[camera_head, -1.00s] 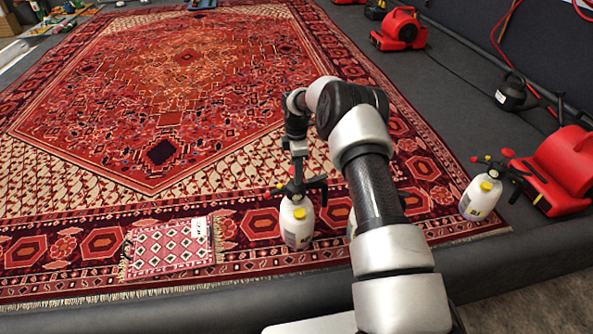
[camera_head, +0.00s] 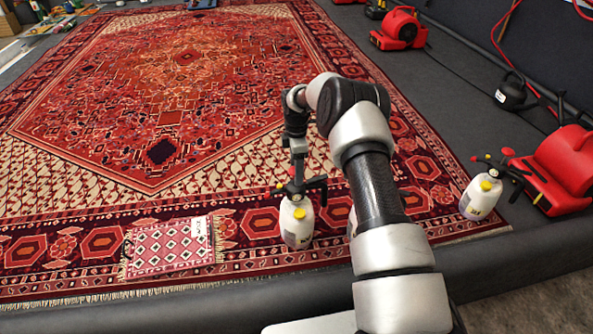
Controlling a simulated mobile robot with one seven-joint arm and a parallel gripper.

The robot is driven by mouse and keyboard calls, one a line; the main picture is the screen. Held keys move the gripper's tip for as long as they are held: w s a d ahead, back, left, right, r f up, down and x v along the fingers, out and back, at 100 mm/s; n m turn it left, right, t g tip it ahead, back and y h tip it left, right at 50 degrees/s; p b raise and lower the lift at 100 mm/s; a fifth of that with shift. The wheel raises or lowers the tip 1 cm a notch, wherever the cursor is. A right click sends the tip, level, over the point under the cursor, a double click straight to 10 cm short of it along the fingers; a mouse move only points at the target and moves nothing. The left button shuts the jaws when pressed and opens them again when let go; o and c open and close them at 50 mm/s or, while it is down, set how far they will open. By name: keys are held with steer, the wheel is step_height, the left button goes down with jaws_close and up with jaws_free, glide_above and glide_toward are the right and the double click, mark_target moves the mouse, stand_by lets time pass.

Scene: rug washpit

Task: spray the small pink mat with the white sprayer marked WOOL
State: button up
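The small pink mat (camera_head: 165,247), with a diamond lattice and a white tag at its right end, lies flat on the large red rug near its front edge. A white sprayer (camera_head: 297,226) with a yellow cap, black head and red parts stands upright right of the mat. Its label is too small to read. My gripper (camera_head: 297,184) points down at this sprayer's head; the dark fingers and head blend, so I cannot tell whether they grip it. A second white sprayer (camera_head: 481,198) stands far right. A sliver of another white object (camera_head: 352,222) shows behind my arm.
The large patterned rug (camera_head: 150,130) fills the floor. A red blower (camera_head: 565,165) stands beside the right sprayer, another (camera_head: 400,30) farther back. A black weight-like object (camera_head: 510,93) and cables lie at right. A dark raised edge (camera_head: 520,255) runs along the front.

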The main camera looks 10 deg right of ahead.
steer(key=s+a+r+m+t+p, duration=0.1)
steer(key=s+r+m+p, duration=0.15)
steer(key=r, duration=1.25)
steer(key=s+r+m+p, duration=0.1)
steer(key=s+r, duration=0.2)
steer(key=r, duration=1.1)
steer(key=s+r+m+t, duration=0.2)
steer(key=s+r+m, duration=0.3)
steer(key=s+r, duration=0.6)
steer(key=s+d+f+m+t, duration=0.1)
steer(key=s+m+t, duration=0.2)
steer(key=s+m, duration=1.35)
steer(key=s+r+n+p, duration=0.3)
steer(key=s+r+p, duration=0.1)
steer(key=r+p, duration=0.6)
steer(key=s+r+n+p, duration=0.4)
steer(key=r+p, duration=0.7)
steer(key=shift+p, duration=0.3)
steer(key=shift+c, duration=0.4)
